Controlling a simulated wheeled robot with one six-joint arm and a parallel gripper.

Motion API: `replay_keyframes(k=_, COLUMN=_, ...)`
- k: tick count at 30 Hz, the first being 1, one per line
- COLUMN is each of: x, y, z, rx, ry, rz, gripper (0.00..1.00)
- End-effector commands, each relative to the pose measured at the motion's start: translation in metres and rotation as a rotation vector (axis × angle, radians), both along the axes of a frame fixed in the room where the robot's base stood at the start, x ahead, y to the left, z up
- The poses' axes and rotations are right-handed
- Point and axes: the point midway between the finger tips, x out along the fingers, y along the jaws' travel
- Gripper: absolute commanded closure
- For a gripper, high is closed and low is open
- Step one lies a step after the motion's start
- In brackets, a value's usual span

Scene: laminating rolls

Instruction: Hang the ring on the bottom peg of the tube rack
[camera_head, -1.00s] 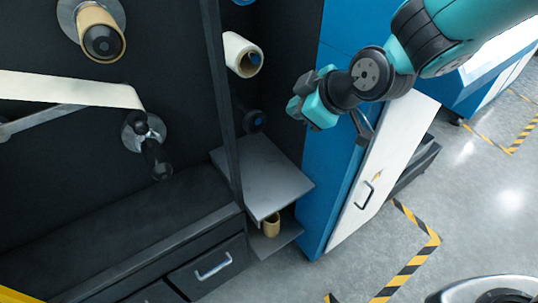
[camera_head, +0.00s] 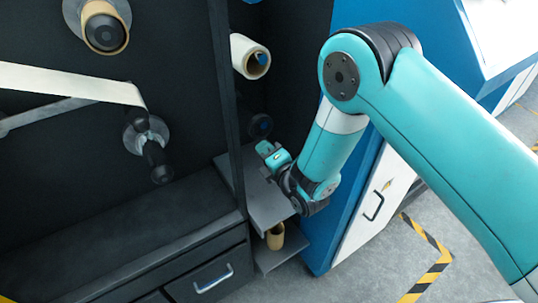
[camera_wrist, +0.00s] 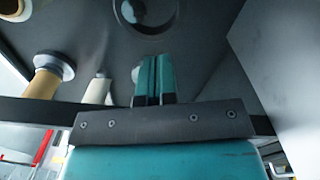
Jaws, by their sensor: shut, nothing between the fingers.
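A short tan cardboard ring (camera_head: 275,236) stands on the lower shelf, under the grey shelf, and I do not make it out in the wrist view. The tube rack is the dark recess beside the post. A cream roll (camera_head: 250,57) hangs on the peg above. My gripper (camera_head: 266,149) is just below the bottom peg, over the grey shelf (camera_head: 262,205), and apart from the ring. In the wrist view its teal fingers (camera_wrist: 154,80) are together with nothing between them.
A dark post (camera_head: 224,110) edges the rack on the left, and a blue panel (camera_head: 335,215) stands on its right. A dark bench with a drawer (camera_head: 205,282) is at the lower left. Tan (camera_wrist: 45,78) and cream rolls (camera_wrist: 97,88) show in the wrist view.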

Motion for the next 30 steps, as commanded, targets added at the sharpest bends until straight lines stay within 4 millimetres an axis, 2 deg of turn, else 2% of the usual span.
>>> replay_keyframes(k=9, x=0.027, y=0.019, z=-0.001, rx=0.002, ry=0.000, rz=-0.001, gripper=1.00)
replay_keyframes(k=15, x=0.039, y=0.026, z=-0.001, rx=0.001, ry=0.002, rz=-0.001, gripper=1.00)
replay_keyframes(k=30, x=0.043, y=0.029, z=0.000, rx=0.001, ry=0.003, rz=-0.001, gripper=1.00)
